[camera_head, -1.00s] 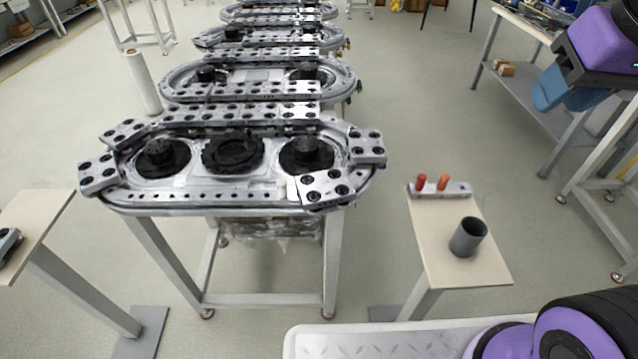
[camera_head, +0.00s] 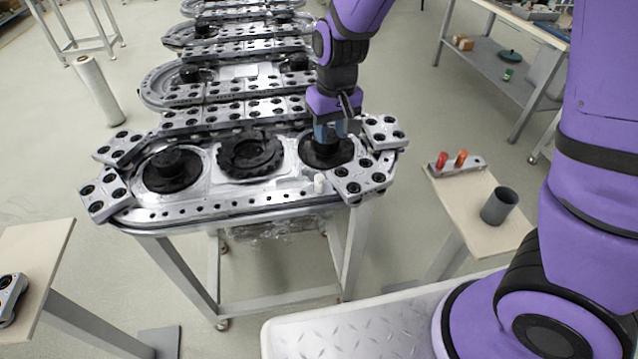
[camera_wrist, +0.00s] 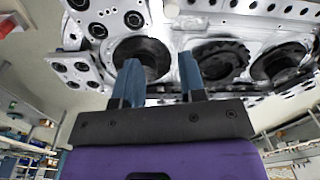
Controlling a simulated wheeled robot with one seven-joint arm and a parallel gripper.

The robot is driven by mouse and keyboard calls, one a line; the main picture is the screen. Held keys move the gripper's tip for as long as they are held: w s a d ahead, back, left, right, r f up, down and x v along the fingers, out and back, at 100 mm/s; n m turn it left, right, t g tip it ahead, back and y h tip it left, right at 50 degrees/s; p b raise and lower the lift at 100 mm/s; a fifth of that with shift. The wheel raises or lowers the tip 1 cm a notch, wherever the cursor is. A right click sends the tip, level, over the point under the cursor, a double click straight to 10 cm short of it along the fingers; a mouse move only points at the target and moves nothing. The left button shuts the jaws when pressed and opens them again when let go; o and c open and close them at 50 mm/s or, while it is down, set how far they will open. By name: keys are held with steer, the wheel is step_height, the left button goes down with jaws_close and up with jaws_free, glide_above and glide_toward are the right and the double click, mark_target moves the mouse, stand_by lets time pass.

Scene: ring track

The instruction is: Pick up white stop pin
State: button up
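The white stop pin (camera_head: 319,183) stands upright at the near edge of the ring track (camera_head: 232,206), just left of the right-hand corner plate with dark holes. A pale blob at the top of the wrist view, probably the pin (camera_wrist: 171,8), lies beyond my fingertips. My gripper (camera_head: 337,132) is over the right black hub, behind and slightly right of the pin and apart from it. In the wrist view my two blue fingers (camera_wrist: 158,62) are spread with nothing between them.
A black toothed ring (camera_head: 249,155) and a left black hub (camera_head: 172,170) sit on the track. A side stand (camera_head: 462,203) at right holds a grey cup (camera_head: 498,205), a red pin (camera_head: 442,160) and an orange pin (camera_head: 461,158). Another stand (camera_head: 38,250) is at left.

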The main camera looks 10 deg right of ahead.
glide_above(319, 176)
steer(key=shift+h, duration=0.3)
steer(key=f, duration=0.5)
steer(key=shift+w+d+f, duration=0.1)
steer(key=shift+w, duration=0.2)
step_height(319, 176, down, 5)
steer(key=shift+f, duration=0.1)
steer(key=shift+s+f, duration=0.15)
steer(key=shift+f, duration=1.2)
steer(key=shift+s+f, duration=0.15)
steer(key=shift+f, duration=1.15)
steer(key=c, duration=0.7)
